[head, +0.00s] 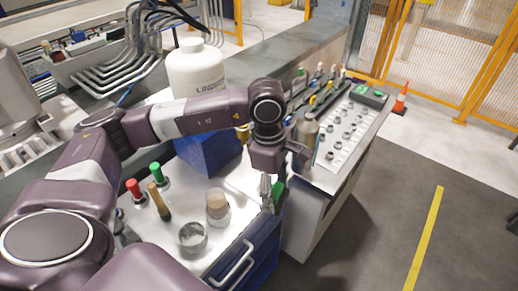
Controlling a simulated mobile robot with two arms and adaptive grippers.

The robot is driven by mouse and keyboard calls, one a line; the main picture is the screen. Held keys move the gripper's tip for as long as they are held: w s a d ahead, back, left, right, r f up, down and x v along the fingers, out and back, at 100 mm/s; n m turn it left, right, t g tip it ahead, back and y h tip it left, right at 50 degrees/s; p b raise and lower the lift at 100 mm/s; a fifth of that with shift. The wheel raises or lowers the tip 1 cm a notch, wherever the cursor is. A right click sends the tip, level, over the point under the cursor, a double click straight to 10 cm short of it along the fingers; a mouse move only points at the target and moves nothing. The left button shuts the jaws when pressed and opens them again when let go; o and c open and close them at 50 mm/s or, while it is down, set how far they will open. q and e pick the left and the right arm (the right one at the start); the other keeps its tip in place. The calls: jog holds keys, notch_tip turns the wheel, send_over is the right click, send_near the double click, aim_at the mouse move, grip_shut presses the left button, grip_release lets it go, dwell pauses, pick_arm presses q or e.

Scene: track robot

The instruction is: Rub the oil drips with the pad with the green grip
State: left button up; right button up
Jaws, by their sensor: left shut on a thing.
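My left gripper (267,190) points down at the right edge of the white bench top (170,240). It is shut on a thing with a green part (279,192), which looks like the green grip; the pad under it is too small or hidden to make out. Other upright handles, one red (133,188), one green (156,172) and one tan (158,202), stand at the left of the bench. I cannot make out any oil drips. My right gripper is not in view.
A metal cup (192,237) and a tan-topped jar (217,205) stand left of my left gripper. A blue bin (205,152) and a white bottle (196,70) are behind. A tool cart (345,140) stands to the right; open floor lies beyond.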

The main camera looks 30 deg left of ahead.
pick_arm(q)
jog(key=w+a+n+y+p, duration=0.1)
jog(key=w+a+n+p, duration=0.3)
jog(key=n, duration=0.9)
jog(key=w+a+n+y+p, duration=0.1)
jog(key=w+a+n+p, duration=0.35)
jog(key=n, duration=0.75)
jog(key=shift+t, duration=0.4)
jog(key=shift+s+a+f+b, duration=0.25)
jog(key=shift+f+b, duration=0.5)
jog(key=shift+f, duration=0.2)
jog(key=shift+s+a+f+b, duration=0.2)
jog(key=shift+a+f+b, duration=0.1)
jog(key=shift+f+b, duration=0.55)
jog(key=shift+s+a+f+b, duration=0.25)
jog(key=shift+f+b, duration=0.45)
jog(key=shift+f, duration=0.3)
jog(key=shift+f+b, duration=0.85)
jog(key=shift+f, duration=0.1)
